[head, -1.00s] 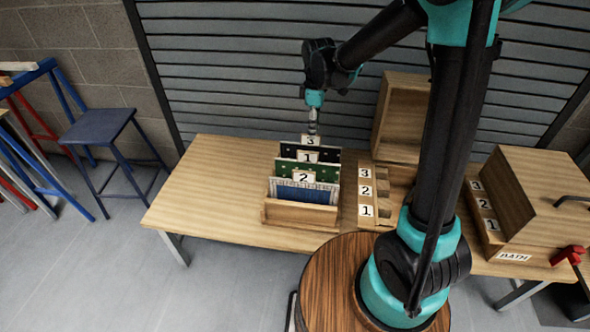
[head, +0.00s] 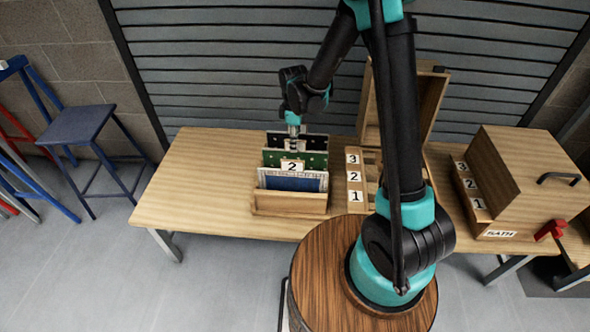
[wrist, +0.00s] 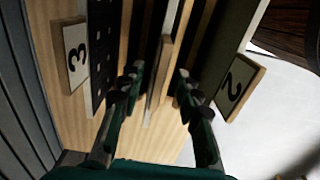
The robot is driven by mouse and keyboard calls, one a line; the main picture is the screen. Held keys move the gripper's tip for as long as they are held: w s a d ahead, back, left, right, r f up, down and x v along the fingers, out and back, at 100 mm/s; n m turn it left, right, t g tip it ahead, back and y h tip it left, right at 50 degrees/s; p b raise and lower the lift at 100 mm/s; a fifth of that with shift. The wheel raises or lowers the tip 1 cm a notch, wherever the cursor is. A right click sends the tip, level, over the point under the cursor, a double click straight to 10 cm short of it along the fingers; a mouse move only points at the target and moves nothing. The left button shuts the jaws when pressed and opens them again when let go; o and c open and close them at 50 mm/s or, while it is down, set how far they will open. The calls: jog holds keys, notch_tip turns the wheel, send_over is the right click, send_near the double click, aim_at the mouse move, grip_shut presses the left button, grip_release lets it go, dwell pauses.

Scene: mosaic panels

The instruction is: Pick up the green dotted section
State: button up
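The green dotted section (head: 316,160) stands upright in a wooden rack (head: 290,203), between a black dotted panel (head: 314,142) behind and a blue patterned panel (head: 296,184) in front. My gripper (head: 293,131) is over the rack, pointing down. In the wrist view, my gripper (wrist: 160,85) is open, with its fingers on either side of a narrow wooden tab (wrist: 158,85) seen edge-on. This tab lies between the tab marked 3 (wrist: 76,54) and the tab marked 2 (wrist: 238,87). The fingers appear apart from it.
A numbered wooden holder (head: 355,180) stands right of the rack, and an open wooden box (head: 425,105) is behind it. A box marked BATH (head: 530,170) is further right. The table (head: 200,185) is clear at left. A blue stool (head: 78,125) stands beyond it.

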jog(key=shift+w+d+f, duration=0.1)
jog(key=shift+f, duration=1.2)
jog(key=shift+d+f, duration=0.1)
jog(key=shift+f, duration=1.2)
grip_shut()
